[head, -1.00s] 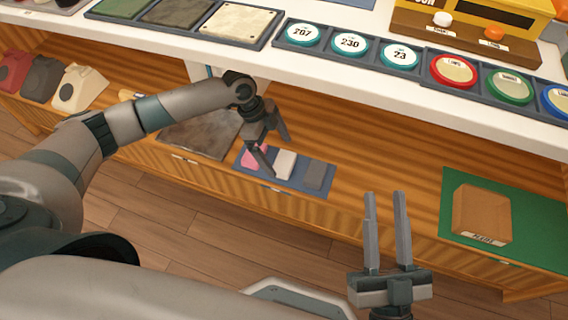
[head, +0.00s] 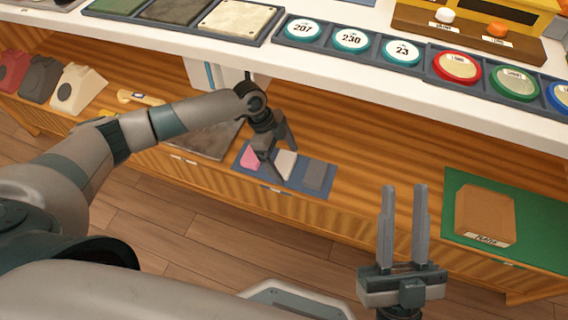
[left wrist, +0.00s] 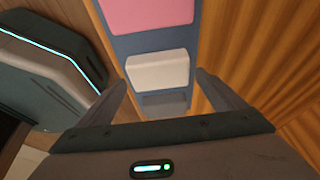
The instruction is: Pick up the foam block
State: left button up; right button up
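Three small blocks lie in a row on a blue mat (head: 240,165) on the lower wooden shelf: a pink block (head: 250,157), a white block (head: 285,165) and a grey block (head: 315,176). No label tells which is foam. My left gripper (head: 284,164) is open and points down at the white block. In the left wrist view, the white block (left wrist: 158,71) shows between the open fingers (left wrist: 161,80), with the pink block (left wrist: 150,14) above it and the grey block (left wrist: 165,101) below. Contact cannot be told. My right gripper (head: 404,187) is open and empty.
The white counter (head: 330,80) overhangs the shelf behind my left arm. A dark slab (head: 205,140) lies left of the mat. A brown box (head: 485,214) sits on a green mat (head: 540,235) at right. Phones (head: 78,88) stand at far left.

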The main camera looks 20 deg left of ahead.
aim_at(285, 162)
pick_arm(q)
jog(key=c, duration=0.9)
jog(key=shift+r, duration=0.1)
jog(key=shift+r, duration=0.55)
notch_tip(285, 162, up, 4)
jog(key=shift+p, duration=0.8)
jog(key=shift+r+p, duration=0.5)
jog(key=shift+r, duration=1.85)
pick_arm(e)
notch_tip(285, 162, down, 7)
jog(key=w+a+g+h, duration=0.1)
jog(key=w+g, duration=0.1)
jog(key=g, duration=0.2)
jog(key=shift+w+a+f+g, duration=0.15)
jog(key=shift+w+g, duration=0.1)
jog(key=shift+g, duration=0.15)
